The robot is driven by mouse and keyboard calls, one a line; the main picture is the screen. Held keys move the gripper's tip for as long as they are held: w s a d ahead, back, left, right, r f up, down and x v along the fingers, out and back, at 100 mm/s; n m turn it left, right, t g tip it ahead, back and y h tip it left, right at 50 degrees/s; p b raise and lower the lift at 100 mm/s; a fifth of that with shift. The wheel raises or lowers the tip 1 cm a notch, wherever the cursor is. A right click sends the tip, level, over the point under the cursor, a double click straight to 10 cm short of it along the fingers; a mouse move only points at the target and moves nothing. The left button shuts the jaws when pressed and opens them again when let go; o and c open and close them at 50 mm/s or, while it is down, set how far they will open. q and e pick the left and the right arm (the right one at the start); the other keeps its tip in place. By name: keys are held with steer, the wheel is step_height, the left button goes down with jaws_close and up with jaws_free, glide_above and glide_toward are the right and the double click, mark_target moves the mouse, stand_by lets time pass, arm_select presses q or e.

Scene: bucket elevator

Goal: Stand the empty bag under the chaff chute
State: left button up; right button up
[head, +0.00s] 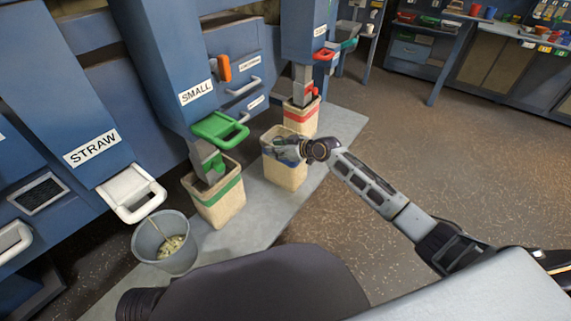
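A beige bag (285,173) stands upright on the grey floor strip, between a green-striped bag and a red-striped bag. My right gripper (284,150) is at its top opening, with the fingers over or against the rim. The fingers are small and partly merge with the bag, so I cannot tell whether they are closed on it. The gripper hides part of the opening, and the bag's contents cannot be made out. No label in view reads chaff; the readable chute labels are STRAW (92,148) and SMALL (196,92). My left gripper is out of view.
The green-striped bag (217,203) stands under the SMALL chute. The red-striped bag (301,118) stands under the chute behind. A grey bucket (147,247) with pale material stands below the STRAW chute's white handle (131,192). Brown floor (440,165) to the right is clear.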

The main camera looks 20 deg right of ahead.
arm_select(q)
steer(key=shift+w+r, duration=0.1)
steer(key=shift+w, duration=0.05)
arm_select(e)
jaws_close()
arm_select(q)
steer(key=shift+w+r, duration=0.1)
arm_select(e)
steer(key=shift+r, duration=0.1)
stand_by(0.3)
